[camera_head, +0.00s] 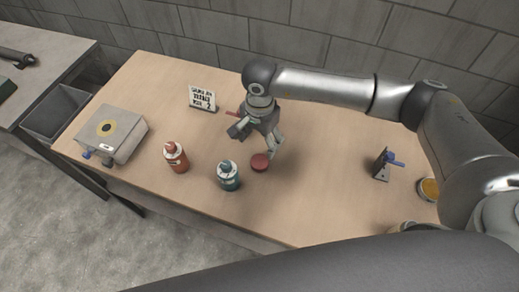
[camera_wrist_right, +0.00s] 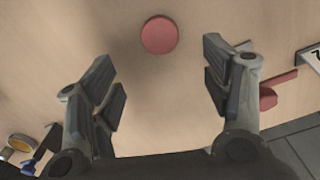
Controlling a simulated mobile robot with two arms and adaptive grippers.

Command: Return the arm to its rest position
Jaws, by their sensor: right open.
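My right gripper (camera_head: 257,135) hangs over the middle of the wooden table (camera_head: 330,205), its fingers spread and nothing between them. It also shows open in the right wrist view (camera_wrist_right: 163,90). A round red disc (camera_head: 260,162) lies on the table just below and beside the fingertips; the right wrist view shows the disc (camera_wrist_right: 159,35) past the fingers, apart from them. A red piece with a handle (camera_head: 232,114) is partly hidden behind the gripper; it shows beside the right finger in the wrist view (camera_wrist_right: 268,97). My left gripper is not in view.
A grey box device (camera_head: 108,133) is at left, a small sign (camera_head: 202,98) at the back. A blue-handled stand (camera_head: 383,165) and a yellow-topped roll (camera_head: 429,188) are at right, near my arm.

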